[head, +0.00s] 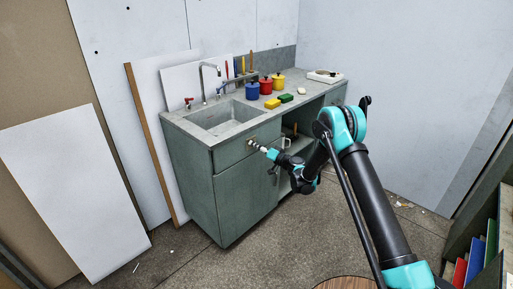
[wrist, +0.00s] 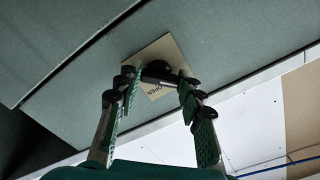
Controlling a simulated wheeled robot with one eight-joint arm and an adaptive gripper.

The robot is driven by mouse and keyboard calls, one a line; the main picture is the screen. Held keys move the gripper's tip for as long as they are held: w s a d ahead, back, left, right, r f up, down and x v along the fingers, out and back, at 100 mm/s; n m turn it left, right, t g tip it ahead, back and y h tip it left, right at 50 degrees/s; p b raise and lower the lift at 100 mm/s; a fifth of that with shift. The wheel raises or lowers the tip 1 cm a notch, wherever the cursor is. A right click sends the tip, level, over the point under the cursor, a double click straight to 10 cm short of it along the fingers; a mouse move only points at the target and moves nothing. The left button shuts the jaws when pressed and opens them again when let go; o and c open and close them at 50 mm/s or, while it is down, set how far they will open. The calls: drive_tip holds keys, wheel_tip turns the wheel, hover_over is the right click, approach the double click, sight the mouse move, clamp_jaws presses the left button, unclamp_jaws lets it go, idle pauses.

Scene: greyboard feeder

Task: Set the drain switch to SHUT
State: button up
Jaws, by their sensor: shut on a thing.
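The drain switch is a dark knob (wrist: 157,69) on a small tan plate (wrist: 176,52) on the green-grey front of the sink cabinet. The word OPEN is printed on the plate, upside down in the wrist view. My gripper (wrist: 158,84) is shut on the knob, with one finger on each side of it. In the head view my gripper (head: 264,150) reaches the tan plate (head: 251,142) below the sink's front edge. My fingers hide part of the knob and plate, and I cannot read a SHUT mark.
The sink basin (head: 224,117) and tap (head: 203,82) are above the switch. The cabinet door (head: 247,198) is below. White boards lean at the left; the floor before the cabinet is mostly clear.

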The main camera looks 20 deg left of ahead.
drive_tip(key=o, duration=1.2)
drive_tip(key=shift+c, duration=0.2)
drive_tip(key=shift+d, duration=0.15)
drive_tip(key=v, duration=1.1)
drive_tip(key=shift+s+d, duration=0.2)
drive_tip(key=shift+d, duration=0.15)
